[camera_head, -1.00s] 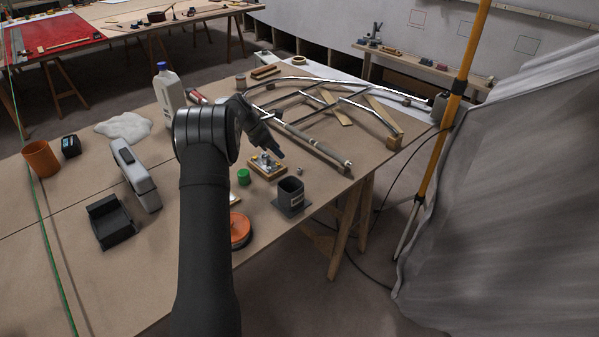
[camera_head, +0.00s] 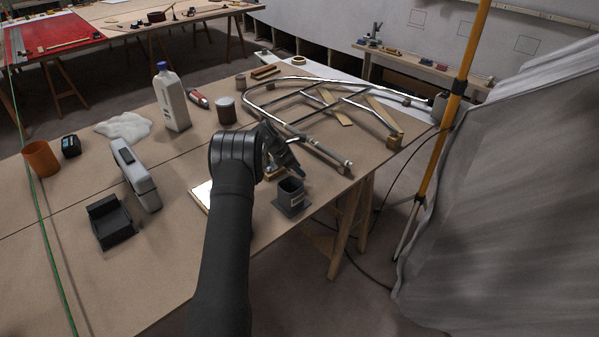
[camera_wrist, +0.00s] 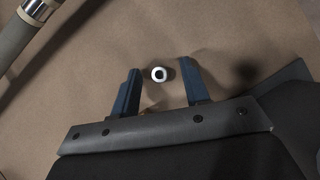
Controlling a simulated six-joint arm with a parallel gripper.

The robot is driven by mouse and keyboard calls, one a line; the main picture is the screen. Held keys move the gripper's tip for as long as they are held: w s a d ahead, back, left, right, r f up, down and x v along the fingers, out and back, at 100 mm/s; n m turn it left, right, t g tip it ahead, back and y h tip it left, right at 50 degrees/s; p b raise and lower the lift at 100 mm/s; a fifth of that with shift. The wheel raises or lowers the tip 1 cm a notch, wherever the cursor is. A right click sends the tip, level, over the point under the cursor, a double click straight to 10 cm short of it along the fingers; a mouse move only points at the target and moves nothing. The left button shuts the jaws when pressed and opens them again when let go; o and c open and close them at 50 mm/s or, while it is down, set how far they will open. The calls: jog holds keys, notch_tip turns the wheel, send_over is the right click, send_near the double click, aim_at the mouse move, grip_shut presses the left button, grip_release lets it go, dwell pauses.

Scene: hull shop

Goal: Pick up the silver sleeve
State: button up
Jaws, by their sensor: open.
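The silver sleeve (camera_wrist: 159,74) is a small bright ring with a dark bore, seen end-on from above in the wrist view. It stands on the tan table top. My gripper (camera_wrist: 160,68) is open, with one blue finger on each side of the sleeve near the fingertips. In the head view my gripper (camera_head: 299,173) points down over the table beside the dark grey cup, and I cannot make out the sleeve there.
The dark grey cup on a square base (camera_head: 291,193) stands close to my gripper. A tubular metal frame (camera_head: 318,148) lies just behind; its tube shows at the wrist view's upper left (camera_wrist: 18,35).

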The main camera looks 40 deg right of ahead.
grip_shut()
jog(key=shift+r, duration=0.1)
